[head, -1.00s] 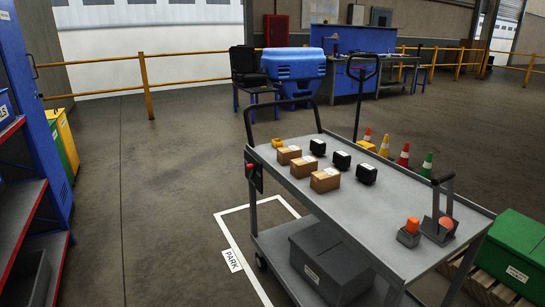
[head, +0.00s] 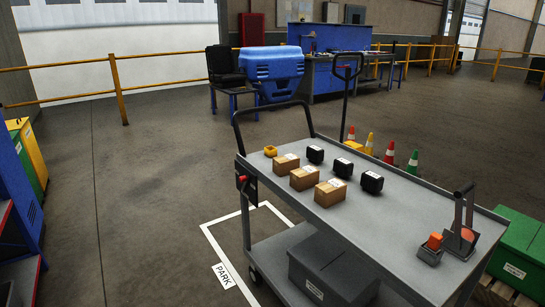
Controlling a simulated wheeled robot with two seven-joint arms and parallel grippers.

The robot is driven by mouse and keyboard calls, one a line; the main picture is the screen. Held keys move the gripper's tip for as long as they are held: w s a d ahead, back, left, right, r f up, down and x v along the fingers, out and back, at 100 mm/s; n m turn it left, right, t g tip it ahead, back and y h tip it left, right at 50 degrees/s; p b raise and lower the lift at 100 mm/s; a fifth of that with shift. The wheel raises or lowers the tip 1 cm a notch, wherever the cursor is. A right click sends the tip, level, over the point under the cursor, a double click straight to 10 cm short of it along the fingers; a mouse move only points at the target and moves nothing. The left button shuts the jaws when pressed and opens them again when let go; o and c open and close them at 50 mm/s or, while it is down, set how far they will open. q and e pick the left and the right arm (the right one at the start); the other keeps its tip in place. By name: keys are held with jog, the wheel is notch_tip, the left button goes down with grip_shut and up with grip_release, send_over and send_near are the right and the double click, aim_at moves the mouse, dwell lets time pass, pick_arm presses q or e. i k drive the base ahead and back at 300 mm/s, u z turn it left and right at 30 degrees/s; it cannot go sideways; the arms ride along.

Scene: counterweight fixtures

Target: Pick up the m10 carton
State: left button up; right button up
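Three brown cartons stand in a row on the top deck of a grey cart (head: 400,222). They are a far carton (head: 286,163), a middle carton (head: 304,178) and a near carton (head: 330,193). Each has a pale label on top, too small to read, so I cannot tell which one is the m10 carton. Neither of my grippers is in view.
Black blocks (head: 371,182) stand beside the cartons, and a yellow piece (head: 270,151) lies behind them. Orange-topped fixtures (head: 431,248) sit at the cart's right end. A dark bin (head: 333,270) is on the lower shelf. Open floor (head: 150,190) lies left of the cart.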

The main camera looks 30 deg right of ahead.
aim_at(282, 165)
jog(key=i, duration=3.65)
jog(key=z, duration=2.4)
